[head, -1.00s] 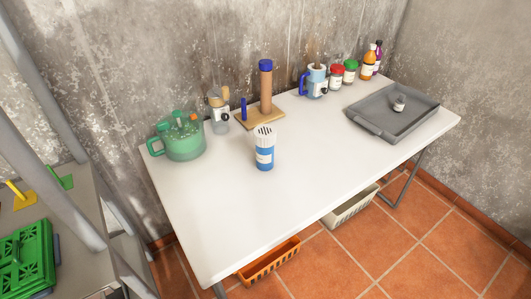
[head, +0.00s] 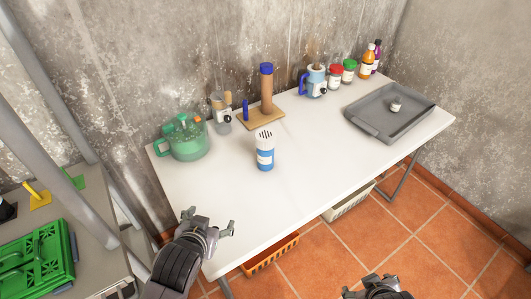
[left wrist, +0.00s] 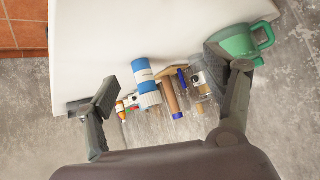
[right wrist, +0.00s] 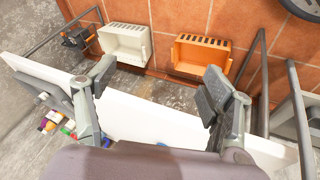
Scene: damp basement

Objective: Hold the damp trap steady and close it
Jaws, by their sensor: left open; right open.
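The damp trap is most likely the blue and white canister with a slotted white top (head: 265,150), upright near the middle of the white table. It also shows in the left wrist view (left wrist: 146,80), between the open fingers but farther off. My left gripper (head: 207,222) is open and empty over the table's front left part, apart from the canister. My right gripper (head: 372,284) is open and empty in front of the table, low in the head view. In the right wrist view, its fingers (right wrist: 155,95) are spread with nothing between them.
The white table (head: 330,160) also holds a green pot (head: 187,145), a wooden stand with a brown post (head: 266,90), a blue mug (head: 315,82), several bottles and a grey tray (head: 370,128). An orange basket (head: 270,255) is below. A green crate (head: 35,265) stands left.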

